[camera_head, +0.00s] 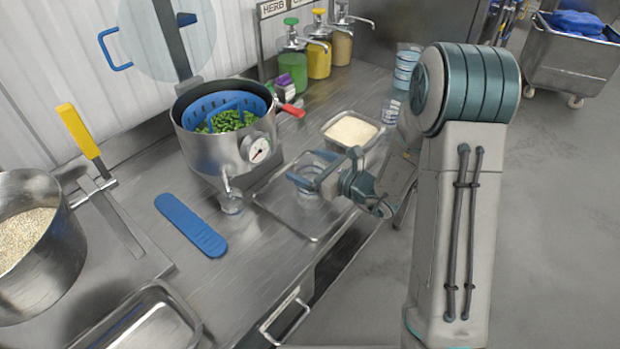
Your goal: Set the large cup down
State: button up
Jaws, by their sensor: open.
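A clear large cup (309,186) stands upright, as far as I can tell, on the shallow metal tray (288,221) on the counter. My gripper (308,169) is at this cup, with its open fingers around the upper part. The fingers and wrist hide part of the cup, and I cannot tell whether either finger touches it. The cup's contents are not clear.
A steel pot (213,151) with a blue basket of green herbs and a gauge stands behind left. A small clear cup (231,201) is under its spout. A rice container (352,131) stands behind my gripper. A blue paddle (190,224) lies left.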

jog(key=c, duration=1.4)
